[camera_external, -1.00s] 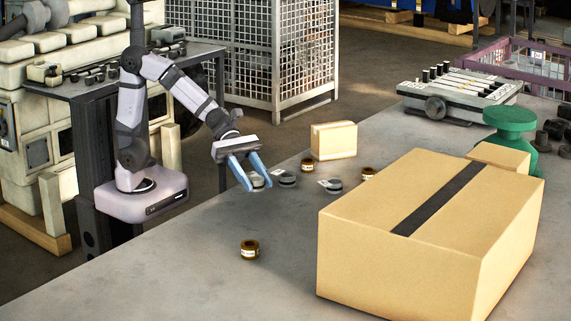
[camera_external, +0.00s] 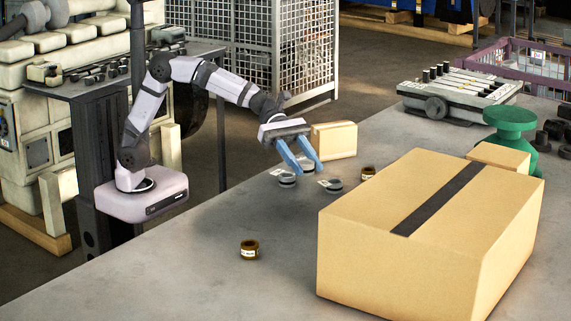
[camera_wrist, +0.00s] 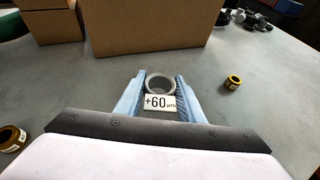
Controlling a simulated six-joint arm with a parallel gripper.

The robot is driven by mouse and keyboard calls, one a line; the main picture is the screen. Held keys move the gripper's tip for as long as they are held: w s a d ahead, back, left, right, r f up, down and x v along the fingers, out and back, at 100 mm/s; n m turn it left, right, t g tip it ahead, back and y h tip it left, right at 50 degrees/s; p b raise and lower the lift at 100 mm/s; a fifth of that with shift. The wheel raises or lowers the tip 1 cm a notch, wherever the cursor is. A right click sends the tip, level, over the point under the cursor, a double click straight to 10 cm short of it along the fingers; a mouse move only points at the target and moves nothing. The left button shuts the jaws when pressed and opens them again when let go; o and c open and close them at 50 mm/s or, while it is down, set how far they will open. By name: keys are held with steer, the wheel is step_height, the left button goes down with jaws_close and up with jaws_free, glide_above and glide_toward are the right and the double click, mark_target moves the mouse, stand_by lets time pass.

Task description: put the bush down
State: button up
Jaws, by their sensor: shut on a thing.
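The bush (camera_wrist: 161,84) is a grey metal ring with a white label reading "+60 µm". In the wrist view it sits between the two blue fingertips of my gripper (camera_wrist: 160,92), which is shut on it. In the outside view my gripper (camera_external: 306,168) points down at the bench, among the small bushes and in front of the small carton. I cannot make out the held bush clearly there or tell its exact height above the bench. Grey bushes stand near the fingers (camera_external: 287,181) and to their right (camera_external: 331,186).
Brass-coloured bushes stand at the front (camera_external: 249,250) and right of the gripper (camera_external: 368,173). A large carton (camera_external: 450,245) fills the right of the bench (camera_external: 190,280). A small carton (camera_external: 342,140) stands behind the gripper. The front left of the bench is clear.

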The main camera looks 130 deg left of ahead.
mark_target(304, 208)
steer(key=shift+f+b, duration=1)
steer(key=shift+f, duration=3.9)
steer(key=shift+f, duration=0.15)
steer(key=o, duration=1.1)
steer(key=shift+r, duration=0.25)
steer(key=v, duration=1.2)
steer(key=shift+f, duration=0.15)
